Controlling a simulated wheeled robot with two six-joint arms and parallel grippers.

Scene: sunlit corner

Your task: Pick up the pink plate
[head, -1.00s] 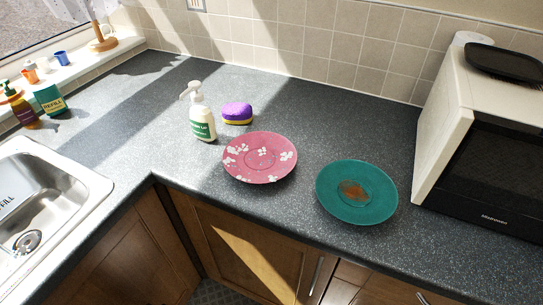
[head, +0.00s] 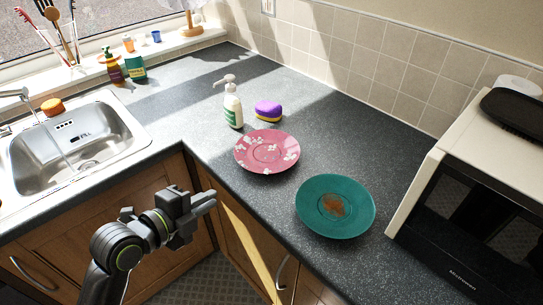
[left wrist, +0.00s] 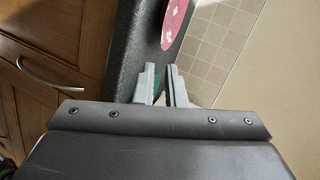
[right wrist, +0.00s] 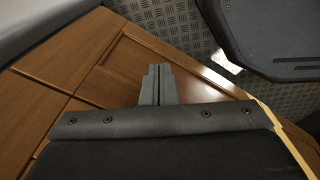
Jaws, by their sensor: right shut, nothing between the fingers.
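The pink plate (head: 267,152), round with white blossom marks, lies flat on the dark counter in the head view. It is partly cut off at the top of the left wrist view (left wrist: 178,20). My left gripper (head: 211,198) is in front of the counter edge, to the lower left of the plate and apart from it. In the left wrist view its fingers (left wrist: 161,68) stand a little apart, with nothing held. My right gripper shows only in the right wrist view, where its fingers (right wrist: 158,68) are together and empty, over wooden cupboard fronts and patterned floor.
A teal plate (head: 315,211) with a brown stain lies right of the pink one. A soap bottle (head: 233,108) and a purple-yellow sponge (head: 268,112) stand behind it. A microwave (head: 455,215) is at the right, a sink (head: 130,126) at the left. Counter between sink and bottle is clear.

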